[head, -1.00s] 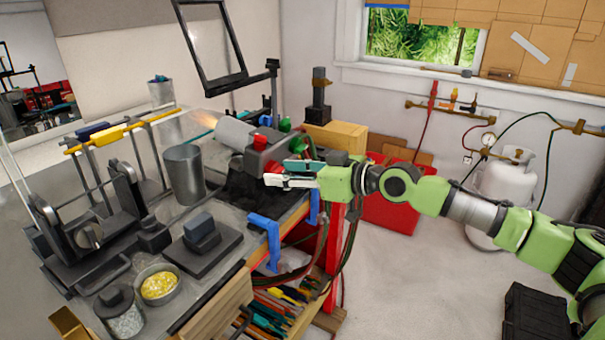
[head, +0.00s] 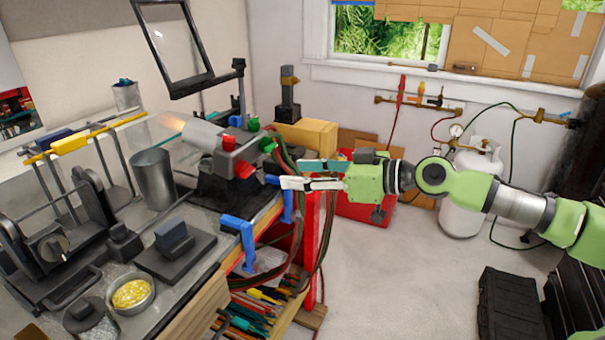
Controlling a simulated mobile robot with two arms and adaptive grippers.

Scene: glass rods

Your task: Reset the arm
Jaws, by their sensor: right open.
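My right arm comes in from the right edge of the head view, its green links stretched toward the bench. My right gripper (head: 298,175) is open and empty, with a gap between its teal-marked upper finger and its pale lower finger. My left gripper is not in view.
The workbench holds a metal cup (head: 153,178), a bowl of yellow bits (head: 132,294), a dark block on a plate (head: 174,240) and a framed glass shield (head: 175,45). A white gas tank (head: 470,190) and black case (head: 512,305) stand right. The floor between is mostly clear.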

